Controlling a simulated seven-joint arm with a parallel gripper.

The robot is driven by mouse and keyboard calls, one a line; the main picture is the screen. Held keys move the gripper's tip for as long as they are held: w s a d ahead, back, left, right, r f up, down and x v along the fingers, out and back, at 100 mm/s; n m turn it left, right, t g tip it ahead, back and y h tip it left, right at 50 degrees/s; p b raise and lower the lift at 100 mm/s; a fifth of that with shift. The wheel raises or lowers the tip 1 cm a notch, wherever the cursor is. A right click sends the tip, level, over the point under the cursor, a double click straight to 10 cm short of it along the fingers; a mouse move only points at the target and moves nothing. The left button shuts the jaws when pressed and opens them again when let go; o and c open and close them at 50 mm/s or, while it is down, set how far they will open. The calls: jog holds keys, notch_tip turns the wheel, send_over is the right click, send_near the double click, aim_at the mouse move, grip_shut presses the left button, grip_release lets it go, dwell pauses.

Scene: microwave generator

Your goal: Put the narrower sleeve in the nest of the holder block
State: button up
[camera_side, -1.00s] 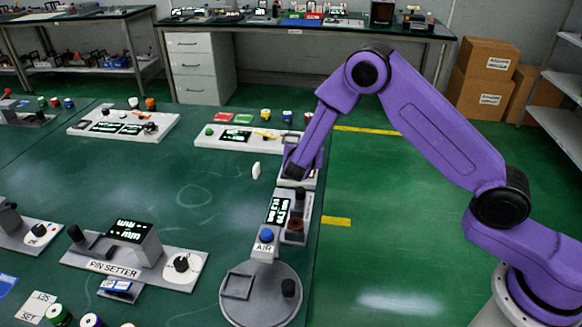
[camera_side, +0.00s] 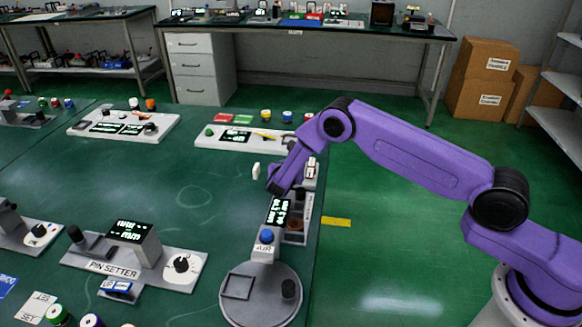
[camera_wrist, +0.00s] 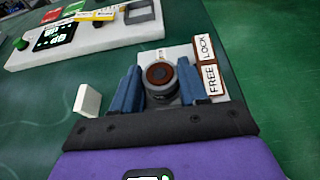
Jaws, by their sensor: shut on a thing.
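My gripper (camera_side: 274,188) points down over the right edge of the green table, behind the device with the lit display. In the wrist view its two blue fingers (camera_wrist: 158,92) are shut on a dark round sleeve (camera_wrist: 162,93) with a reddish-brown top. The sleeve looks upright. I cannot tell its width against another sleeve, or whether its foot touches what is below. A grey tray (camera_side: 298,238) holds a brown round piece (camera_side: 295,223) and a black one (camera_side: 300,194). I cannot make out the holder block's nest.
The device with a blue button (camera_side: 267,236) and a round grey base (camera_side: 262,312) stands in front of my gripper. A small white upright piece (camera_side: 256,171) stands close on the left. A white panel (camera_side: 240,143) lies behind. The table's middle is clear.

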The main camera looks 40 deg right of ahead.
jog(key=shift+f, duration=0.25)
jog(key=o, duration=1.1)
